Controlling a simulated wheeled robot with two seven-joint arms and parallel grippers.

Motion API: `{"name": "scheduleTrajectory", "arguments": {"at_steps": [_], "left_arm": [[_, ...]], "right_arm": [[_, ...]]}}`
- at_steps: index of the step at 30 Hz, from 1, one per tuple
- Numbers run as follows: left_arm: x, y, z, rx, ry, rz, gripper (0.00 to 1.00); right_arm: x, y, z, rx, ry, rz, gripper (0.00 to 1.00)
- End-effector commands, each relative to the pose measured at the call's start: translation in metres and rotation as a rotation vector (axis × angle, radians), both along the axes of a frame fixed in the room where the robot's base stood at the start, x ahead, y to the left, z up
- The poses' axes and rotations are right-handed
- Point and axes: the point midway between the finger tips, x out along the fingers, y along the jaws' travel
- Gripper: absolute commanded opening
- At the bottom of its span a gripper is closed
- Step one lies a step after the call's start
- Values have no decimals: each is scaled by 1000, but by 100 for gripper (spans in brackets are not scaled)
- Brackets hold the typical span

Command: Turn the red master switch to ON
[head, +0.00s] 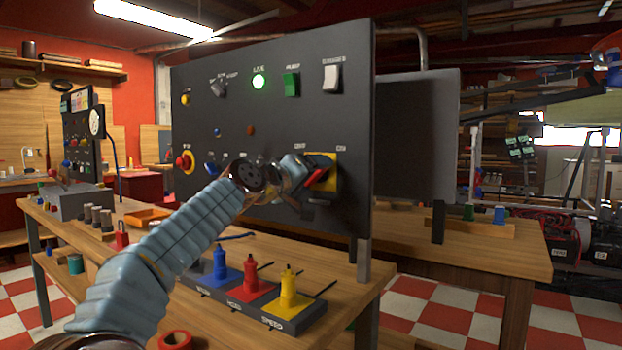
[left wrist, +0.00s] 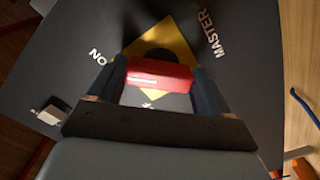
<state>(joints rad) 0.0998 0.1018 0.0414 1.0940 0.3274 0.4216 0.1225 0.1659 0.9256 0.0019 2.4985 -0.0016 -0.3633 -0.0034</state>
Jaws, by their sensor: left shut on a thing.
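The red master switch (head: 318,176) sits on a yellow plate (head: 331,160) at the lower right of the dark upright panel (head: 350,60). My left gripper (head: 306,175) reaches it from the left and hides part of it in the head view. In the left wrist view the red handle (left wrist: 158,75) lies between the two fingers of my left gripper (left wrist: 156,82), which is shut on it. The yellow plate (left wrist: 178,38) shows behind, with the labels ON and MASTER to either side. The handle looks tilted in the head view. My right gripper is not in view.
A green lamp (head: 259,81) is lit on the panel, beside a green switch (head: 291,84) and a white switch (head: 331,78). Below, blue, red and yellow pieces (head: 288,290) stand on a dark base on the wooden bench (head: 345,310).

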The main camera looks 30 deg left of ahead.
Motion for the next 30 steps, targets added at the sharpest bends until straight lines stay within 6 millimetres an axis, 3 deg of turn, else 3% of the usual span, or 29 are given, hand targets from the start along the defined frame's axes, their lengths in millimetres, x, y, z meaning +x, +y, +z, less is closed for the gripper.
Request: {"name": "scheduleTrajectory", "arguments": {"at_steps": [13, 14, 17, 26, 30], "left_arm": [[1, -1, -3, 14, 7, -3, 48], [1, -1, -3, 14, 6, -3, 83], [1, -1, -3, 12, 5, -2, 99], [-3, 0, -1, 10, 1, -1, 100], [-23, 2, -2, 10, -1, 1, 100]], "right_arm": [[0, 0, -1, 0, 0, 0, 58], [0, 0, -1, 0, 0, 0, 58], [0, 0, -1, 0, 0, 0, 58], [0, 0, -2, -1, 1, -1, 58], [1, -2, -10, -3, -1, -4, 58]]}}
